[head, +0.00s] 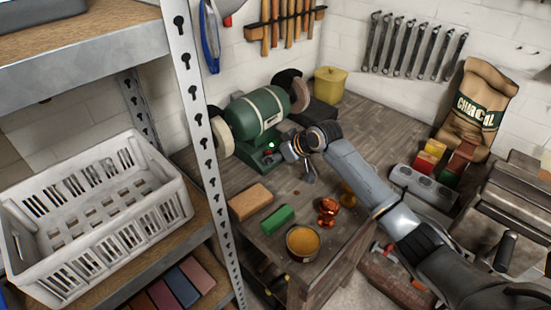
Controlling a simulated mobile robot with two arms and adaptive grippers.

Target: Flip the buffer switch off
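The green bench buffer (256,115) stands on the wooden workbench, with a pale wheel at its left end and a dark, brownish wheel at its right. Its base (256,156) has a small bright green light or switch (270,144) on the front; its exact position is too small to read. My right gripper (301,163) comes in from the right and hovers beside the base, just right of the green light. It appears apart from the switch, but I cannot tell whether its fingers are open or shut. My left gripper is not in view.
On the bench are a tan block (250,202), a green bar (278,219), a tin of yellow-orange material (302,243), copper-coloured pieces (327,210) and a yellow container (330,84). A metal shelf with a white crate (95,222) stands left. A charcoal bag (474,110) stands right.

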